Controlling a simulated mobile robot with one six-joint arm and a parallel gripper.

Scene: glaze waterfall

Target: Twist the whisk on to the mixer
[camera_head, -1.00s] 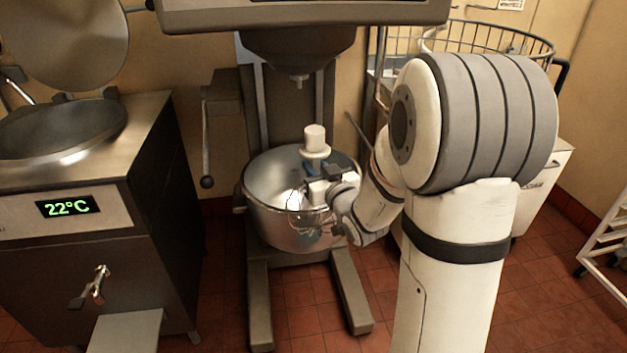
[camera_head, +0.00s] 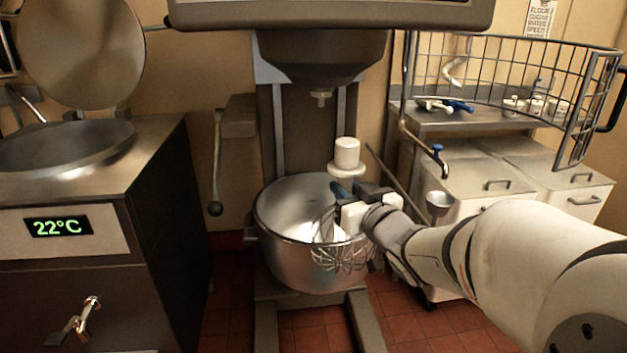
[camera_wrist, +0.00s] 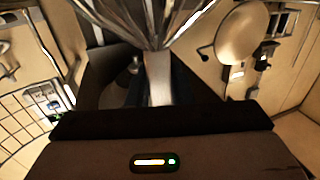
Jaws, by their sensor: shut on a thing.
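The whisk's white hub and collar (camera_head: 347,153) stand upright, with its wire cage (camera_head: 342,256) hanging below, in front of the bowl's right side. My gripper (camera_head: 347,192) is shut on the whisk just under the collar. In the wrist view, the whisk's shaft (camera_wrist: 159,78) rises between the dark jaws and its wires fan out at the top. The mixer's drive head (camera_head: 322,55) is above, with a short output stub (camera_head: 321,97) pointing down. The hub is below and right of the stub in the picture, clearly apart from it.
The steel bowl (camera_head: 290,238) sits in the mixer's frame under the head. A wire guard (camera_head: 520,85) is swung out to the right, over a worktop and white bins (camera_head: 560,180). A kettle unit (camera_head: 90,215) reading 22°C stands left.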

